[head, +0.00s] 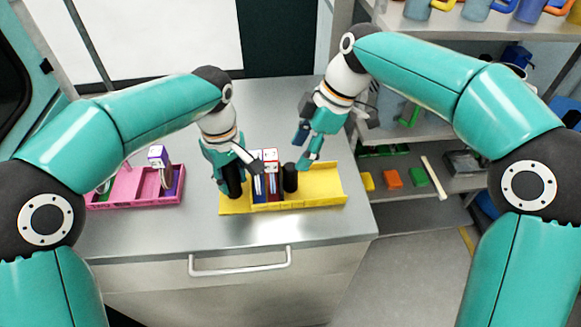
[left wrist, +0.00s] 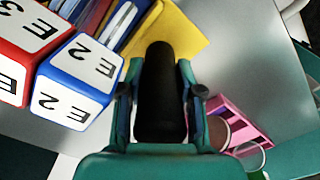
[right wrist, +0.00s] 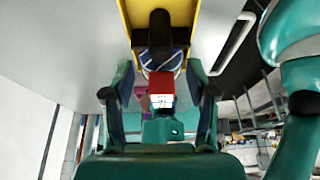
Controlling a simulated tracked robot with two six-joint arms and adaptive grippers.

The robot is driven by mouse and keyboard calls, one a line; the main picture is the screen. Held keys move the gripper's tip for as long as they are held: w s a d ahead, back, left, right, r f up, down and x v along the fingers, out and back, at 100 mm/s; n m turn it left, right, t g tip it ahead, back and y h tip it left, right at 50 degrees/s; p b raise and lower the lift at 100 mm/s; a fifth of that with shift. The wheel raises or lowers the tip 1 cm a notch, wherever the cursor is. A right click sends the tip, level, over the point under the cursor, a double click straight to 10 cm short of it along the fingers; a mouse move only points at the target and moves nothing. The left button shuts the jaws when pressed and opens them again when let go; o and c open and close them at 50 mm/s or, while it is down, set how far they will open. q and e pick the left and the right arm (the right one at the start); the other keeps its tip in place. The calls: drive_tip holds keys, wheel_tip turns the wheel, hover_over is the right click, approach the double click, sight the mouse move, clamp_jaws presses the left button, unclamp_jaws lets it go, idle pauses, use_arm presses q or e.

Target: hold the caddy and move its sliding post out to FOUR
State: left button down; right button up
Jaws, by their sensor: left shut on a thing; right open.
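The yellow caddy (head: 325,185) lies on the steel counter, with a blue module (head: 257,188) and a red module (head: 271,186) side by side in it. White labels on the modules show in the left wrist view, reading E 2 (left wrist: 78,75) and E 3 (left wrist: 20,30). A black post (head: 290,178) stands just right of the modules. My left gripper (head: 233,172) is shut on the black post at the caddy's left end (left wrist: 160,90). My right gripper (head: 308,152) is open, above and right of the right-hand post, which also shows beyond its fingers in the right wrist view (right wrist: 160,35).
A pink tray (head: 128,188) with a white-topped module (head: 158,155) stands left of the caddy. The caddy's right part is empty. The counter's right edge drops to shelves holding coloured blocks (head: 392,178). A drawer handle (head: 240,268) fronts the counter.

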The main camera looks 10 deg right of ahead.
sight(293, 165)
drive_tip(key=x, duration=0.6)
drive_tip(key=shift+a+f, duration=0.15)
drive_tip(key=shift+f, duration=0.05)
clamp_jaws()
